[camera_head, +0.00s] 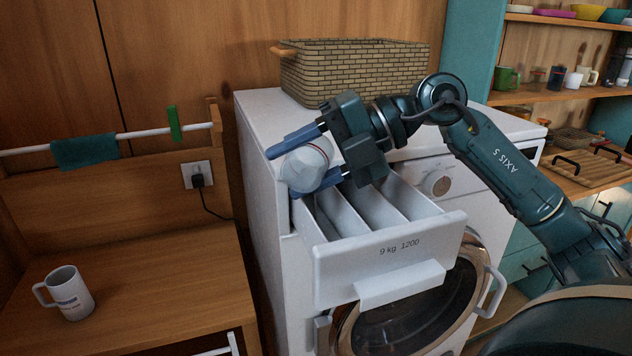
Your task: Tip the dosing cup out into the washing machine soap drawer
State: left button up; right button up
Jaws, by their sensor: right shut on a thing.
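The white dosing cup (305,166) is held on its side between the blue fingers of my right gripper (303,163), above the left rear part of the soap drawer. My right gripper is shut on it. The cup is tilted well over, and I cannot see whether anything is in it or flowing out. The soap drawer (385,270) is pulled out of the white washing machine (270,200) and has several long compartments. Its left rear corner is partly hidden by the gripper and cup. My left gripper is not in view.
A wicker basket (355,72) stands on top of the machine, behind my right gripper. A white mug (69,293) stands on the wooden bench (165,285) at left. A plugged-in cord (212,208) hangs beside the machine. Shelves with dishes (565,97) are at right.

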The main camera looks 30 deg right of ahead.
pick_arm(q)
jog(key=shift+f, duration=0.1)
pick_arm(e)
jog(key=shift+d, duration=0.1)
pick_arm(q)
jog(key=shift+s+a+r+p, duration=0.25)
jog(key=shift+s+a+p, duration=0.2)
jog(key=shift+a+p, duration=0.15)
pick_arm(e)
jog(key=shift+w+d+r+m+y, duration=0.1)
jog(key=shift+w+r+m+y, duration=0.1)
jog(key=shift+m+y, duration=0.25)
